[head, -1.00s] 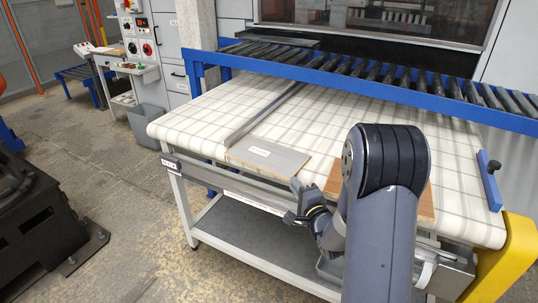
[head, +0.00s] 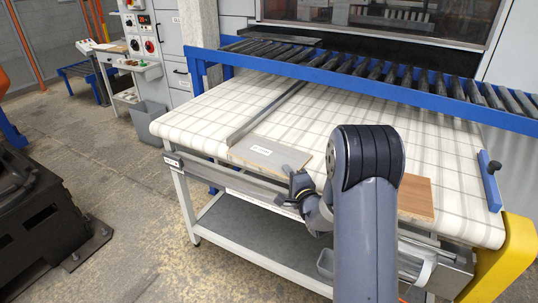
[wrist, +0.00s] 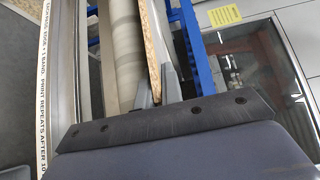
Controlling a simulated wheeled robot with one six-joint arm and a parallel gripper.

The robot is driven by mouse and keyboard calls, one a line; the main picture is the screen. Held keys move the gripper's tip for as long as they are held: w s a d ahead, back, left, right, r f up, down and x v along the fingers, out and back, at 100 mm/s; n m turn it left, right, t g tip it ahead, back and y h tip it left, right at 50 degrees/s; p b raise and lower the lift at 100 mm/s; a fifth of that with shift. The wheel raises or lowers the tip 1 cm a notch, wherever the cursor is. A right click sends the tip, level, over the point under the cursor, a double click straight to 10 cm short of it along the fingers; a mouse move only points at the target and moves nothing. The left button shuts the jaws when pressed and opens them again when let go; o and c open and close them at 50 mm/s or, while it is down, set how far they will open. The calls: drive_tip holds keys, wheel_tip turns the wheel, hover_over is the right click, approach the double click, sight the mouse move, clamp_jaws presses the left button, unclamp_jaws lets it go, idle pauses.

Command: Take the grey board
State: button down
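The grey board (head: 268,153) lies flat on the checked cloth-covered table, with a white label on its top and its near edge along the table's front. My gripper (head: 292,172) is at its front right corner in the head view. In the wrist view the board's speckled chipboard edge (wrist: 152,42) runs toward my gripper (wrist: 157,88). The two fingers stand apart, one on each side of the line of that edge. Whether they touch the board I cannot tell.
A brown wood-faced board (head: 418,197) lies to the right, partly hidden behind my arm. A grey metal strip (head: 265,113) runs back from the grey board's left side. A blue roller conveyor (head: 370,84) borders the table's back. A blue stop (head: 489,180) stands at the right.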

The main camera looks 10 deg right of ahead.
drive_tip(key=shift+r, duration=0.1)
idle(0.4)
wheel_tip(320, 180, up, 16)
drive_tip(key=p, duration=0.5)
idle(0.3)
